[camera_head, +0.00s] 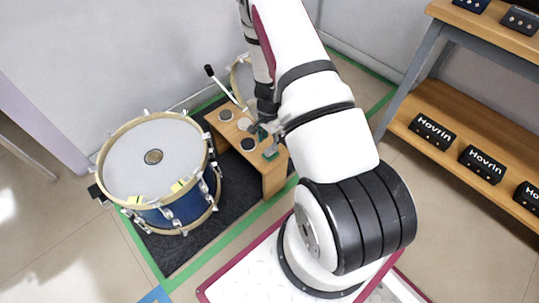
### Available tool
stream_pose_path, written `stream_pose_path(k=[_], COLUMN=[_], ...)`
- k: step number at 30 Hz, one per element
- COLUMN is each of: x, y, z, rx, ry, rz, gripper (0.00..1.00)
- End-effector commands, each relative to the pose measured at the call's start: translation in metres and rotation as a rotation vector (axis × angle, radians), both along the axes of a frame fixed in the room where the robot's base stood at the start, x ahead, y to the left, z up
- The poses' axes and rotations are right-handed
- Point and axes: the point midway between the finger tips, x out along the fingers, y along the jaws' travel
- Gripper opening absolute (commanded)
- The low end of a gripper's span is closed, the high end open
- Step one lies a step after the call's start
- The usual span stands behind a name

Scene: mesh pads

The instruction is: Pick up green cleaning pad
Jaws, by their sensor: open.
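A small green pad (270,155) shows at the right end of a low wooden bench (270,179), partly hidden by my gripper. It looks like the green cleaning pad, but it is too small to see its texture. My gripper (267,140) is open, over the right part of the bench top and just above and beside the green patch. I cannot tell whether the fingers touch it. My arm hides part of the bench's right side.
Dark round pads (248,144) and a pale round one (244,124) lie on the bench. A blue drum (153,157) stands left on a dark mat (187,247). A stick (228,88) leans behind the bench. A shelf (460,115) with black boxes stands right.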

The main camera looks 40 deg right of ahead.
Motion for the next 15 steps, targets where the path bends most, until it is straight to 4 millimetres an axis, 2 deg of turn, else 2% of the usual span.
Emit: stream_pose_path(k=[8, 15], x=[0.0, -0.002], y=[-0.001, -0.005], z=[-0.016, -0.051], rx=[0.002, 0.001], ry=[0.0, 0.001], rz=[0.0, -0.001], gripper=[0.45, 0.45])
